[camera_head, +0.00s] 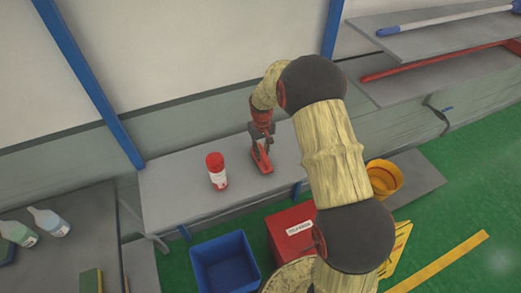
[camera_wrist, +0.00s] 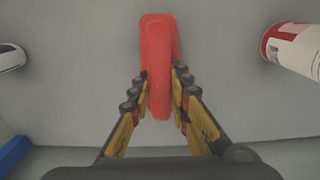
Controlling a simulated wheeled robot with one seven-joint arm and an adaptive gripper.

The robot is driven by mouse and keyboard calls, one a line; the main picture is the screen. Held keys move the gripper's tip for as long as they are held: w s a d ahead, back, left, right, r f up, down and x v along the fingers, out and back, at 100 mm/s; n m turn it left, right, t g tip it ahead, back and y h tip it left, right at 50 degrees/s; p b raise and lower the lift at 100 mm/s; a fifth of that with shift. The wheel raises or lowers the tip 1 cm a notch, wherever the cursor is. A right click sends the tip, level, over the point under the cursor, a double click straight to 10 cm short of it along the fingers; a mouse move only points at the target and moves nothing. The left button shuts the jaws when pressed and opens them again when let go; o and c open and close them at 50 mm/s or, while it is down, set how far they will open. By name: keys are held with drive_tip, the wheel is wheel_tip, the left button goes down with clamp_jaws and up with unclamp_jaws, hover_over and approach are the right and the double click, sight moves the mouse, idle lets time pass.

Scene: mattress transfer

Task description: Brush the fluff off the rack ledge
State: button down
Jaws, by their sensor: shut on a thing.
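A red hand brush (camera_head: 263,160) lies on the grey rack ledge (camera_head: 165,200), to the right of a red-capped container. My gripper (camera_head: 262,147) reaches down over it from behind my arm. In the wrist view the brush (camera_wrist: 158,50) stands between the fingers of my gripper (camera_wrist: 160,88), which are shut on its narrow red handle. The broad end of the brush points away, towards the top of that view. I cannot tell whether the brush touches the ledge. No fluff can be made out in either view. My arm covers part of the ledge's right side.
The red-and-white container (camera_head: 217,172) stands close left of the brush. Below are a blue bin (camera_head: 224,262), a red box (camera_head: 283,226) and a yellow bucket (camera_head: 384,178). Spray bottles (camera_head: 48,221) lie at left. Shelves at upper right hold long-handled tools (camera_head: 440,18).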

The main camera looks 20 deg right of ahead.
sight(268, 164)
drive_tip(key=shift+s, duration=1.35)
drive_tip(key=shift+s+f, duration=0.2)
drive_tip(key=shift+s, duration=1.65)
drive_tip(key=shift+w+r+p, duration=0.1)
drive_tip(key=shift+r+p, duration=1.7)
drive_tip(key=shift+r, duration=1.3)
drive_tip(key=shift+r+p, duration=0.9)
drive_tip(key=shift+r, duration=0.7)
drive_tip(key=shift+f, duration=0.15)
